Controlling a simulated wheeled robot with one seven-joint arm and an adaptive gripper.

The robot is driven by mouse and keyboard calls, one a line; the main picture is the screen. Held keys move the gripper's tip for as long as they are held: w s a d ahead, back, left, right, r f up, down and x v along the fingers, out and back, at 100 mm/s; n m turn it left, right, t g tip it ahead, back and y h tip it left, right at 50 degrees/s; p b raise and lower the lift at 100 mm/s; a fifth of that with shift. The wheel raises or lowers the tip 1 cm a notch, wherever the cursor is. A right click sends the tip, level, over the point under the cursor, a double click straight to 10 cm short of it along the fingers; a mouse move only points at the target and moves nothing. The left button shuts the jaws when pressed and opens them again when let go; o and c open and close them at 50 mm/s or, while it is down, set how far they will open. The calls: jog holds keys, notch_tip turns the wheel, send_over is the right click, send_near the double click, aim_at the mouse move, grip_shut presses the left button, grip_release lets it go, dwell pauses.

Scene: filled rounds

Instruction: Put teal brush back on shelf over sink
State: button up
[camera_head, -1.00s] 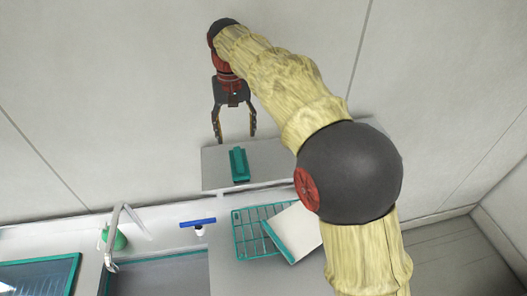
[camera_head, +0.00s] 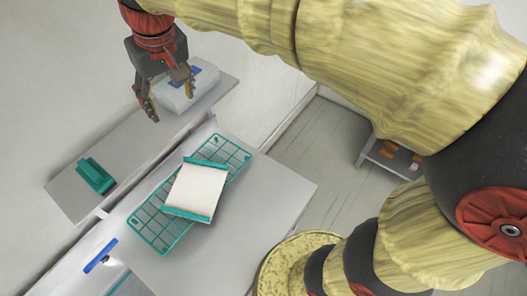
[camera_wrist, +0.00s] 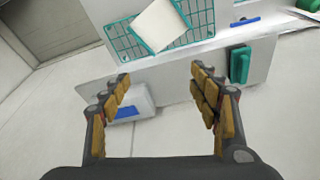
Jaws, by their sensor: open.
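The teal brush (camera_head: 96,176) lies on the left end of the grey shelf (camera_head: 75,200) on the wall. It also shows in the wrist view (camera_wrist: 239,65), right of my fingers. My gripper (camera_head: 172,96) is open and empty. It hangs above the shelf's far part, apart from the brush, near a white box with a blue patch (camera_head: 190,90). In the wrist view this box (camera_wrist: 140,104) shows between and beyond my open fingers (camera_wrist: 160,85). The sink is mostly out of view; only a corner shows at the lower left (camera_head: 130,285).
A teal wire rack (camera_head: 150,222) with a white, teal-edged board (camera_head: 196,190) rests on the counter (camera_head: 270,195) below the shelf. A blue-headed squeegee-like tool (camera_head: 100,255) lies near the sink. A low shelf unit with orange items (camera_head: 390,152) stands at the right. The counter's right part is bare.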

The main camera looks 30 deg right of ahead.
jog(key=s+d+f+m+t, duration=0.1)
jog(key=s+d+f, duration=0.2)
jog(key=s+d, duration=0.2)
jog(key=s+d+f+m+t, duration=0.1)
jog(key=s+d+f, duration=0.1)
jog(key=s+d, duration=0.4)
jog(key=s+d+f+t+h, duration=0.1)
jog(key=s+d+f, duration=0.2)
jog(key=s+d, duration=0.3)
jog(key=shift+s+d+f+m, duration=0.15)
jog(key=shift+s+f+m, duration=0.2)
jog(key=shift+s, duration=0.35)
